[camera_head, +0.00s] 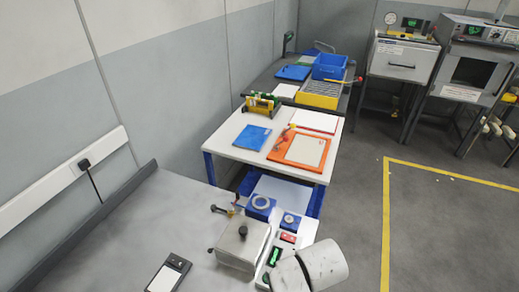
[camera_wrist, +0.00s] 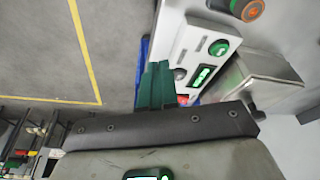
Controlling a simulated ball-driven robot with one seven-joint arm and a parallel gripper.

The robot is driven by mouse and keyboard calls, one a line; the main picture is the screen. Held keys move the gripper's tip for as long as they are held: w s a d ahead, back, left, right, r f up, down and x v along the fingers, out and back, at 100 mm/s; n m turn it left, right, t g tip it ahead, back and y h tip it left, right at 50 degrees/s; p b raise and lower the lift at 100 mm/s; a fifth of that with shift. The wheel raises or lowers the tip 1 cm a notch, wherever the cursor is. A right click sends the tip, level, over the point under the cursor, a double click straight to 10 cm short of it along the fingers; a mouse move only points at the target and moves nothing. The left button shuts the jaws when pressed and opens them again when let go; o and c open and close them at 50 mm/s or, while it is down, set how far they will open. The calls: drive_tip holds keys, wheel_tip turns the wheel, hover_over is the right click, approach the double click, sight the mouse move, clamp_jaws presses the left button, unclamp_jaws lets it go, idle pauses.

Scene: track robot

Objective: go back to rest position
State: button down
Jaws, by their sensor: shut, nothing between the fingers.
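My gripper (camera_wrist: 157,68) shows in the wrist view as dark green fingers standing together beyond a black bracket, with nothing between them. In the head view a white rounded part of my arm stands at the bottom, over the near end of this panel, and my fingers are hidden there.
A grey bench (camera_head: 150,225) fills the lower left, with a black device (camera_head: 168,274) on it. A white table (camera_head: 240,150) holds a blue plate (camera_head: 252,137) and an orange tray (camera_head: 283,153). Ovens stand at the back right. Grey floor (camera_head: 445,230) with a yellow line is clear at right.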

drive_tip(key=s+d+r+t, duration=0.1)
drive_tip(key=s+d+r, duration=0.2)
drive_tip(key=s+d, duration=0.4)
drive_tip(key=s+d+r+t, duration=0.1)
drive_tip(key=s+d+r, duration=0.1)
drive_tip(key=s+d, duration=0.55)
drive_tip(key=s+d+f+m+g+b, duration=0.1)
drive_tip(key=s+f+g+b, duration=0.3)
drive_tip(key=s+f, duration=0.6)
drive_tip(key=shift+s+d+f+b, duration=0.15)
drive_tip(key=shift+d+f+b, duration=0.2)
drive_tip(key=shift+f+b, duration=0.1)
